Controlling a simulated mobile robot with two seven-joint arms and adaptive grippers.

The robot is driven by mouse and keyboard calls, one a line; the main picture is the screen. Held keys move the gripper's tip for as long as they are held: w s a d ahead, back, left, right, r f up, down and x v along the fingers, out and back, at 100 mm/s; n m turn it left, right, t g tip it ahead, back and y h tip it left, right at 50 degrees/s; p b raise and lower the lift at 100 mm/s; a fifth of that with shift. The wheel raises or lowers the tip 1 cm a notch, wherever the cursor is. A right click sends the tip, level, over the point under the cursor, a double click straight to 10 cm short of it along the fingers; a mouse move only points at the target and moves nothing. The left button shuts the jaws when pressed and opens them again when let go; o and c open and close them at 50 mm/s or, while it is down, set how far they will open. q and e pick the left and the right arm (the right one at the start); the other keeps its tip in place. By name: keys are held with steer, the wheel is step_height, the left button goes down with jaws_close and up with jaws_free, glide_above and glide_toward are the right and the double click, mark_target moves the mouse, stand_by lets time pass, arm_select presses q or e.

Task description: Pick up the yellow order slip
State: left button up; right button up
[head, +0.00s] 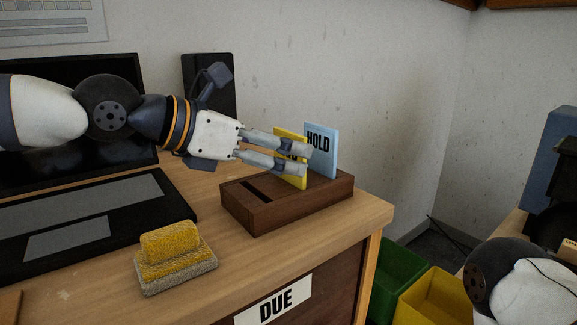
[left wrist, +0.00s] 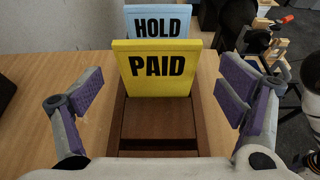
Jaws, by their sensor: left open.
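The yellow order slip (left wrist: 157,72), marked PAID, stands upright in a slot of the dark wooden holder (head: 261,214). In the head view the yellow slip (head: 282,134) is partly hidden behind my left gripper's fingers. My left gripper (head: 307,160) is open, with its fingers reaching in from the left around the slip's sides. In the left wrist view the fingers (left wrist: 157,100) are spread wide to the left and right of the slip, and the slip is apart from both pads. My right gripper is not in view.
A blue slip marked HOLD (head: 322,152) stands just behind the yellow one. The holder's front slot is empty. A yellow sponge-like block (head: 170,243) on a grey base and a laptop (head: 90,220) are on the desk. Green (head: 398,270) and yellow (head: 432,300) bins stand beside it.

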arm_select(q)
steer(key=x, duration=0.3)
steer(key=shift+w+d, duration=0.15)
steer(key=shift+w, duration=0.05)
steer(key=shift+r, duration=0.1)
steer(key=shift+c, duration=0.3)
steer(key=c, duration=1)
